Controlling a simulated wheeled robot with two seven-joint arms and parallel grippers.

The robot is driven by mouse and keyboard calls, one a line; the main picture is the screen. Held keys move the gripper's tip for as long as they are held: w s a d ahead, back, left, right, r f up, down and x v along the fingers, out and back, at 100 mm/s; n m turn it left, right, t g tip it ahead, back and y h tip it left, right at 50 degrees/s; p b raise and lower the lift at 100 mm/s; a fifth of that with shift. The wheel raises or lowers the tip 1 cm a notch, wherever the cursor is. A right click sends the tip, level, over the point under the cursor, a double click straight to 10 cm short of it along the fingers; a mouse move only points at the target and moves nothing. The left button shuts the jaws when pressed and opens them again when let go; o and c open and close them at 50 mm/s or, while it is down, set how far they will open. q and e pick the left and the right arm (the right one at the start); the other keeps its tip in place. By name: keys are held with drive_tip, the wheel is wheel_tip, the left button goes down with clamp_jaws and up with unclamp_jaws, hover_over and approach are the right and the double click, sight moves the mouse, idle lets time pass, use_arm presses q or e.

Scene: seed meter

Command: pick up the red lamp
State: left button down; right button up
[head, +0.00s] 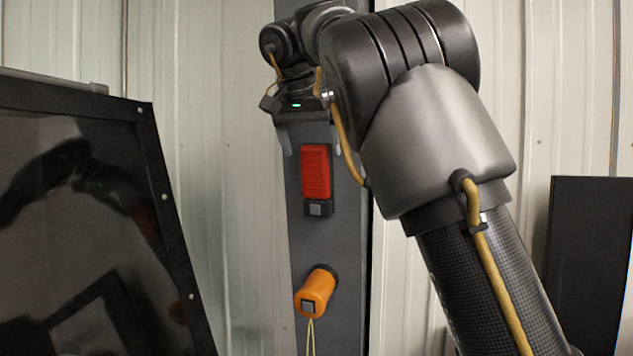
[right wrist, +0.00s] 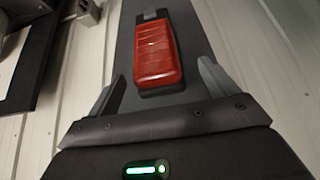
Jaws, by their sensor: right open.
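The red lamp (head: 316,172) is a ribbed red block with a dark base and a small grey square at its lower end. It is on the dark grey upright post (head: 345,245). My right gripper (head: 313,150) is in front of the post, fingers pointing down toward the lamp's upper end. In the right wrist view the lamp (right wrist: 156,52) lies ahead, between and beyond the two open fingers (right wrist: 163,92), which do not touch it. My left gripper is not in view.
An orange cylinder (head: 317,290) with a hanging cord sticks out of the post below the lamp. A dark framed glossy panel (head: 150,170) stands at the left. A black panel (head: 590,260) is at the right. Ribbed pale wall (head: 230,150) lies behind.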

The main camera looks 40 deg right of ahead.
sight(315, 201)
drive_tip(key=f, duration=0.1)
drive_tip(key=d+f, duration=0.1)
drive_tip(key=f, duration=0.1)
drive_tip(key=shift+d+f, duration=0.2)
drive_tip(key=shift+d, duration=0.05)
drive_tip(key=shift+w+d+f, duration=0.3)
drive_tip(key=shift+w+f, duration=0.1)
drive_tip(key=shift+w, duration=0.05)
drive_tip(key=shift+s+r, duration=0.1)
drive_tip(key=shift+s, duration=0.1)
drive_tip(key=c, duration=0.5)
drive_tip(key=shift+a, duration=0.1)
drive_tip(key=c, duration=0.7)
